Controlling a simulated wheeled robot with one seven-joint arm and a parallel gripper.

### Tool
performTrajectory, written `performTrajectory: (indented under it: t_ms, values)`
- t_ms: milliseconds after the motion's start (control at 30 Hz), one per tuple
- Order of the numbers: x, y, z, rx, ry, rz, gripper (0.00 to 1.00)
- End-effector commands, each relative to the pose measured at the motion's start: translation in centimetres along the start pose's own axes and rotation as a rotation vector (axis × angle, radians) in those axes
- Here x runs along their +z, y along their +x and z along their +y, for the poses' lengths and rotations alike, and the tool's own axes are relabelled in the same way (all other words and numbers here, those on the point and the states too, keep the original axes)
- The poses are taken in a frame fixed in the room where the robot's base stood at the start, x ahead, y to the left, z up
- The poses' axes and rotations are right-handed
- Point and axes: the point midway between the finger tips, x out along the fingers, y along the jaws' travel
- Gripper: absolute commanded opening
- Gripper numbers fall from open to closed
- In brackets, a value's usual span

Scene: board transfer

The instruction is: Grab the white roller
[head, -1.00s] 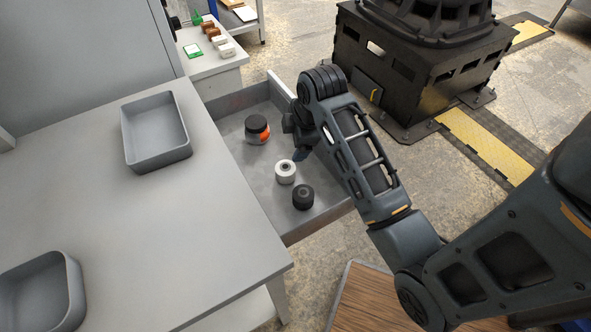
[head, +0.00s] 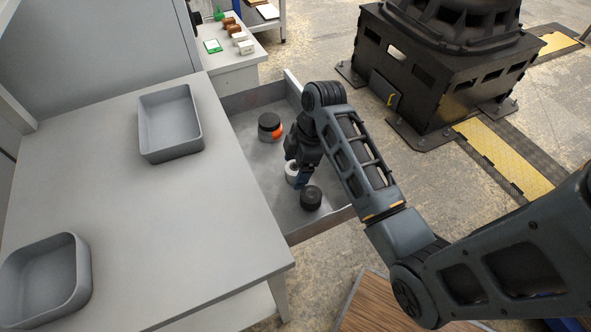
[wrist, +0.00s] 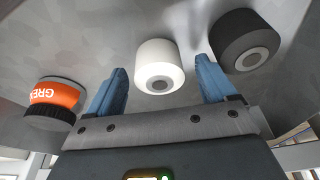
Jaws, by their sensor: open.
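The white roller (head: 291,172) stands in the open drawer, partly hidden by my gripper (head: 301,178) in the head view. In the wrist view the white roller (wrist: 160,66) sits between and just beyond the two blue fingertips of my gripper (wrist: 163,85). The fingers are apart, with a gap on each side of the roller. No contact shows.
A black roller (head: 311,197) stands close beside the white one. A black and orange grease can (head: 270,127) is farther back in the drawer (head: 262,185). Drawer walls surround them. Two grey trays, one behind (head: 170,150) and one in front (head: 75,290), are on the table.

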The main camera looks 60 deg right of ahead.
Motion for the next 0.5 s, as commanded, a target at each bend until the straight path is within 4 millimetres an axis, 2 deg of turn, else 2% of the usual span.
performTrajectory:
  t_ms: [100,300,500]
  values:
    - [0.03,0.66,-0.02,0.000,0.000,0.000,0.84]
    - [0.02,0.70,0.00,0.001,0.000,0.000,0.84]
    - [0.02,0.68,0.01,0.001,0.000,0.000,0.66]
